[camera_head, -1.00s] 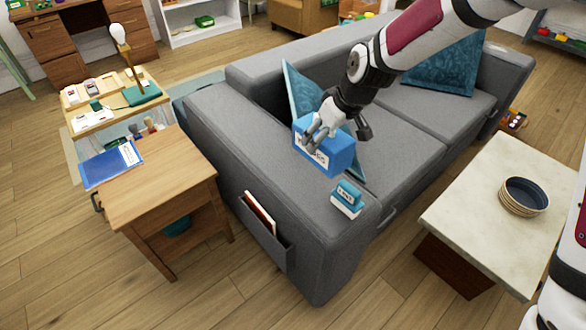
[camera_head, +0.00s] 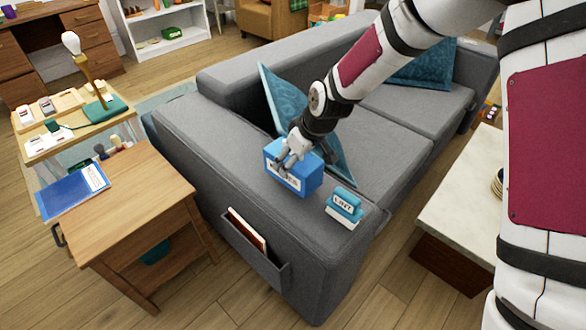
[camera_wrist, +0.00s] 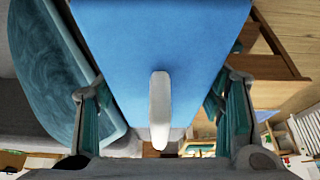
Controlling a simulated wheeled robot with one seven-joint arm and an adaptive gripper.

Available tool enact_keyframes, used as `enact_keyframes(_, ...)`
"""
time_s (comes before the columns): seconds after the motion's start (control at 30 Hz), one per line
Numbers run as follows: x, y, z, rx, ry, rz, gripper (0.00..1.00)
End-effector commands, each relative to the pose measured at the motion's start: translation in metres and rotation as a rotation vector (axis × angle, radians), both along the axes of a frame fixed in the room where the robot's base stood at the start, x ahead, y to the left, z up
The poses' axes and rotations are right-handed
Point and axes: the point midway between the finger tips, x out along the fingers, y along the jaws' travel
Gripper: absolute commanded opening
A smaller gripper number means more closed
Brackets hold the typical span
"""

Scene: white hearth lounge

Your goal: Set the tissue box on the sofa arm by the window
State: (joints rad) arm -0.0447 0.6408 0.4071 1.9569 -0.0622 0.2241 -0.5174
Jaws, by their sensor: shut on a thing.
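The blue tissue box (camera_head: 293,168) with a white label is in my gripper (camera_head: 296,150), over the near arm of the grey sofa (camera_head: 225,165). In the head view the box appears at or just above the arm's top; I cannot tell whether it touches. In the wrist view the box (camera_wrist: 165,50) fills the middle, its white tissue slot or tuft (camera_wrist: 160,110) facing the camera. The fingers (camera_wrist: 160,118) are closed on its two sides. The window is not visible.
A small teal-and-white lint item (camera_head: 344,208) sits on the sofa arm, right of the box. A teal cushion (camera_head: 275,100) leans behind the box. A wooden side table (camera_head: 140,200) stands left, a pale coffee table (camera_head: 460,210) right. A pocket (camera_head: 255,255) hangs on the arm's side.

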Motion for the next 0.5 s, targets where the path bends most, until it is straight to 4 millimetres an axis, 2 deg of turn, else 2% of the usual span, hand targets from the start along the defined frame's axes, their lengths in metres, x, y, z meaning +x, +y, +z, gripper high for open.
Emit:
enact_keyframes(0.2, 0.0, -0.001, -0.03, -0.001, 0.003, -0.001, 0.31)
enact_keyframes(0.5, 0.0, 0.0, -0.032, -0.001, 0.001, -0.001, 0.31)
